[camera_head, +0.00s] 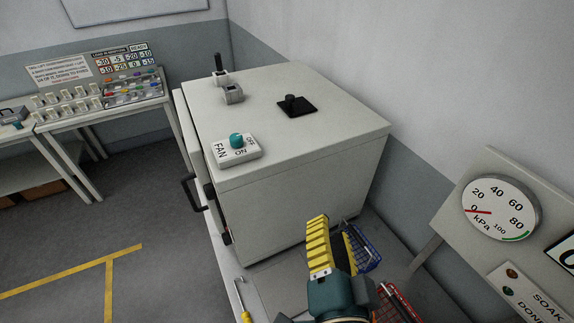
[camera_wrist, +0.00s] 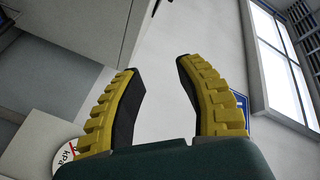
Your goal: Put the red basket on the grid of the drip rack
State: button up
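The red basket (camera_head: 397,304) shows only in part at the bottom edge of the head view, to the right of my gripper and partly hidden by it. A blue basket (camera_head: 366,250) sits further back, just beyond my gripper's right finger. My gripper (camera_head: 338,225) points up and away in the head view, in front of the big grey cabinet. In the wrist view my gripper (camera_wrist: 158,67) has its two yellow-backed fingers apart with nothing between them. I cannot make out the drip rack or its grid in either view.
A large grey cabinet (camera_head: 300,185) with a fan switch (camera_head: 236,148) on top fills the middle. A pressure gauge panel (camera_head: 500,208) stands at the right. A yellow-handled tool (camera_head: 245,314) lies at the front left. A side bench (camera_head: 100,115) stands at the far left, with open floor before it.

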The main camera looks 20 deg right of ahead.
jog(key=a+r+n+t+y, duration=0.3)
jog(key=a+r+n, duration=0.2)
jog(key=r+n, duration=0.2)
jog(key=a+r+n+t+y, duration=0.2)
jog(key=a+r+n, duration=0.3)
jog(key=r, duration=0.5)
jog(key=shift+r+n+t+y, duration=0.4)
jog(key=shift+n+t, duration=0.2)
jog(key=shift+n, duration=0.4)
notch_tip(320, 180, up, 13)
jog(key=p, duration=1.3)
notch_tip(320, 180, down, 36)
jog(key=b, duration=3.5)
jog(key=shift+b, duration=0.4)
